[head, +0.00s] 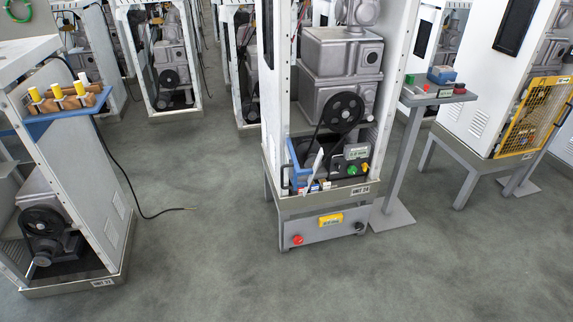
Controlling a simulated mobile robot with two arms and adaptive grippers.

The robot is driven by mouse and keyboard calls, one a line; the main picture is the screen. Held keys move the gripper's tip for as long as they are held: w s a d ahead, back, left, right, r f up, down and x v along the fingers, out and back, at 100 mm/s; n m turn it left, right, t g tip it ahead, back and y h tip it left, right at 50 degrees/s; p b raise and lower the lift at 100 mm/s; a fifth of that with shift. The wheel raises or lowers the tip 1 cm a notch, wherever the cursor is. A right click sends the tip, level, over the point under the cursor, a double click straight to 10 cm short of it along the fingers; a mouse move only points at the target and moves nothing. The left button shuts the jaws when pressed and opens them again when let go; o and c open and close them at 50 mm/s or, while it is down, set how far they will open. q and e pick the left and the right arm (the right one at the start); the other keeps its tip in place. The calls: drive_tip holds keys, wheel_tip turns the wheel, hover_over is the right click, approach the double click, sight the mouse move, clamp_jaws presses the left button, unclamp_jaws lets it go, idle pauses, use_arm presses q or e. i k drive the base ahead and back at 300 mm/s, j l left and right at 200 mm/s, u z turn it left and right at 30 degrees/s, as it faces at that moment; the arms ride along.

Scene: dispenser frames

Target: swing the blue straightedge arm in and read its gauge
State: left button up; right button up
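No blue straightedge arm or gauge can be told for sure in the head view. A blue part (292,160) stands at the lower left inside the open dispenser frame (274,110) in the middle, partly hidden by small items in front of it. Neither of my grippers is in view.
A left frame carries a blue shelf (60,112) with yellow-capped bottles (57,91). A dark cable (140,200) lies on the floor. A pedestal stand (398,165) is right of the middle frame; a yellow-guarded cabinet (527,115) stands farther right. The front floor is clear.

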sight(291, 166)
drive_tip(key=i+j+z, duration=0.15)
drive_tip(key=i, duration=0.35)
drive_tip(key=i+j+z, duration=0.1)
drive_tip(key=i+j, duration=0.15)
drive_tip(key=i, duration=0.25)
drive_tip(key=i+j+z, duration=0.15)
drive_tip(key=i+j, duration=0.15)
drive_tip(key=i, duration=0.15)
drive_tip(key=i+j+z, duration=0.1)
drive_tip(key=i+j, duration=0.25)
drive_tip(key=i, duration=0.15)
